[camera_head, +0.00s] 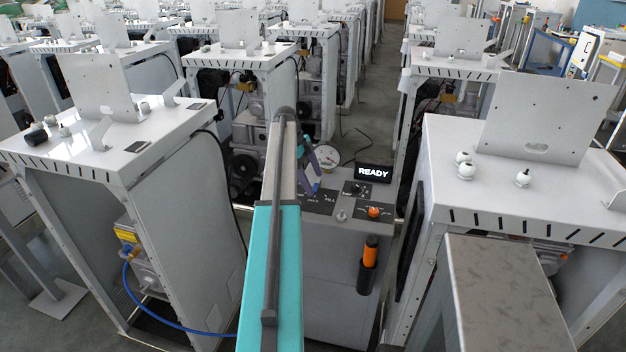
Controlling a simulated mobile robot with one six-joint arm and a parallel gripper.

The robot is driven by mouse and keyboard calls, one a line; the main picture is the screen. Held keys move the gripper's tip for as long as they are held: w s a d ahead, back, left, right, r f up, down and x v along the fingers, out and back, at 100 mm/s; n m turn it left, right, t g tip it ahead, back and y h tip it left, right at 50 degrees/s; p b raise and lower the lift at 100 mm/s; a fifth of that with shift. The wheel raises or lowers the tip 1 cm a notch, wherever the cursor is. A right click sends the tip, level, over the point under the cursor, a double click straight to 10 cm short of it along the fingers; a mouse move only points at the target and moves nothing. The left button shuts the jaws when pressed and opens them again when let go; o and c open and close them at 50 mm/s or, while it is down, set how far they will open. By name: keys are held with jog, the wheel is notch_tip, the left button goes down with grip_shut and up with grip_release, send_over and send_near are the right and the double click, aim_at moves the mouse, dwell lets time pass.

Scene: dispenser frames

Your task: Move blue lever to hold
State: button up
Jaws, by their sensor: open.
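The dispenser's grey control panel (335,218) stands in the middle, partly behind my teal and grey arm. My gripper (311,186) shows only in small part as a bluish-purple and pale piece just right of the arm's far end, above the panel's left part. It is open; I see nothing held in it. I cannot pick out the blue lever with certainty; my arm and gripper cover that part of the panel. Small white labels there are too small to read.
A round gauge (327,156) stands behind the panel. An orange knob (374,212) is at its right, and an orange-and-black handle (369,262) is on its front. White-topped machine frames (110,140) stand close at left and right (560,215), with a narrow aisle behind.

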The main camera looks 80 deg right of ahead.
jog(key=b+v, duration=0.3)
jog(key=v, duration=1.1)
jog(key=shift+f, duration=0.15)
dwell(0.4)
